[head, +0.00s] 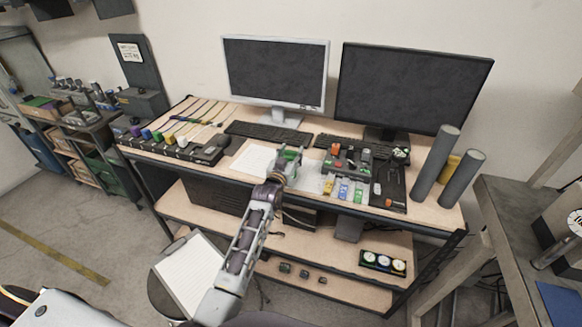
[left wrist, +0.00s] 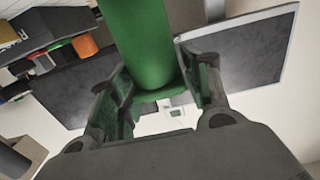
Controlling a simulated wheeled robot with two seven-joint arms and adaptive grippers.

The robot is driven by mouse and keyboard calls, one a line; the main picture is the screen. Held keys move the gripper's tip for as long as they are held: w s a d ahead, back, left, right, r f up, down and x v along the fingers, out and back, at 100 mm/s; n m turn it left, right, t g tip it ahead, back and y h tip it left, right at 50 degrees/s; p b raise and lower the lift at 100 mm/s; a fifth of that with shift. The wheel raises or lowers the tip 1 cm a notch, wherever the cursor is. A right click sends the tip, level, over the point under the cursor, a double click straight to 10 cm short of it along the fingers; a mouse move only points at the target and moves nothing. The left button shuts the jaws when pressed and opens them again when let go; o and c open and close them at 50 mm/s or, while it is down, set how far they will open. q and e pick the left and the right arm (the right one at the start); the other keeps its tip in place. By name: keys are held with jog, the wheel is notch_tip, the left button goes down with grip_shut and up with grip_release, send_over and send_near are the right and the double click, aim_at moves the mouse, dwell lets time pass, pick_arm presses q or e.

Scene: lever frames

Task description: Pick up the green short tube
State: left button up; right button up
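The green short tube (left wrist: 148,42) fills the upper middle of the left wrist view, between the two fingers of my left gripper (left wrist: 165,88). The fingers close in on both sides of its lower end and appear to hold it. In the head view, my left gripper (head: 286,163) is over the front middle of the table, with green showing between its fingers. There the fingers hide most of the tube. My right gripper is in no view.
Two monitors (head: 275,70) (head: 412,85) and keyboards stand on the table. A block of coloured parts (head: 346,190) is right of my gripper, near a black panel (head: 390,185). Tall grey tubes (head: 437,165) stand at the right end. Coloured cylinders (head: 170,138) line the left edge.

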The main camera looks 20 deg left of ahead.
pick_arm(q)
grip_shut()
jog(key=shift+r, duration=0.1)
jog(key=shift+r+b, duration=0.4)
jog(key=shift+r, duration=4.6)
